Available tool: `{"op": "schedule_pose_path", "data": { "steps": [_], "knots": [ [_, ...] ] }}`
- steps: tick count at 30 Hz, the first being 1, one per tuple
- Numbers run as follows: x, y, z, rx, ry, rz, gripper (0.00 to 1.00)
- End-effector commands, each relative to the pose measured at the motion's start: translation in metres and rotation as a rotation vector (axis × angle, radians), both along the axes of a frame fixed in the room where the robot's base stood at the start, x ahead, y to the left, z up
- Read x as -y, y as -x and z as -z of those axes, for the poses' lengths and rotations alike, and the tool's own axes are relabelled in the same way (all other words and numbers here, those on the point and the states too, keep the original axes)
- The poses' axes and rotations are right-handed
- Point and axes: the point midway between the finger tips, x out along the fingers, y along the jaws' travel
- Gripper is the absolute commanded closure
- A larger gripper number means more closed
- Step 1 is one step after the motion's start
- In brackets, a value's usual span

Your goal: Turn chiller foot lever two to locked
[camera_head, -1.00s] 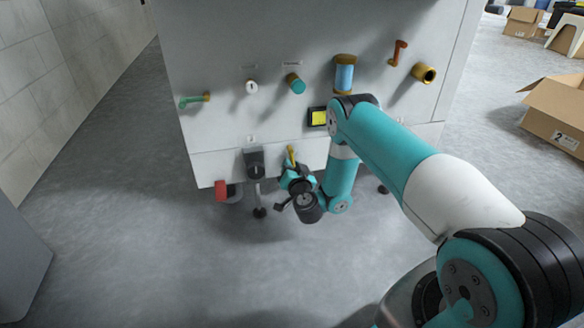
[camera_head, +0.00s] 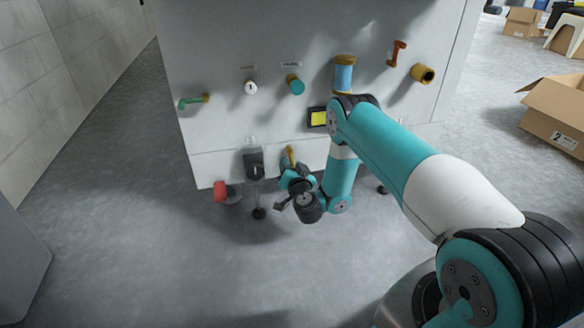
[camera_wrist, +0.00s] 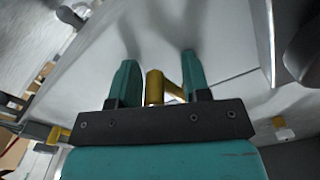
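A yellow lever (camera_head: 290,154) stands out low on the front of the white machine, right of a black switch. I cannot read a label that names it as foot lever two. My gripper (camera_head: 289,174) is right at this lever, pointing at the panel, and partly hides it. In the wrist view, my gripper (camera_wrist: 159,64) has its two teal fingers apart. The yellow lever (camera_wrist: 154,86) stands between them, nearer the left finger, with clear gaps beside its upright part. Its side branch reaches toward the right finger; I cannot tell if they touch.
A black switch (camera_head: 254,162) and a red lever (camera_head: 221,191) are left of my gripper. Above are a green lever (camera_head: 192,101), a white knob (camera_head: 250,87), a teal knob (camera_head: 295,85) and a yellow screen (camera_head: 318,118). Floor is free at left; a cardboard box (camera_head: 556,112) stands right.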

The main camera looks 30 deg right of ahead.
Motion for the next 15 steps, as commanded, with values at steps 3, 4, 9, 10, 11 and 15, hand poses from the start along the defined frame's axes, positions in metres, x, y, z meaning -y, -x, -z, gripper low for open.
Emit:
{"op": "schedule_pose_path", "data": {
  "steps": [3, 4, 9, 10, 11, 15],
  "knots": [
    [-0.001, 0.000, 0.001, -0.001, 0.001, -0.003, 0.57],
    [-0.002, 0.000, 0.000, -0.002, 0.000, -0.003, 0.57],
    [-0.004, 0.003, -0.002, -0.008, 0.000, -0.003, 0.57],
    [-0.004, 0.004, -0.003, -0.009, 0.000, -0.002, 0.57],
    [-0.004, 0.005, -0.003, -0.009, 0.000, -0.002, 0.57],
    [-0.006, 0.013, -0.006, -0.012, -0.001, 0.002, 0.57]
  ]
}}
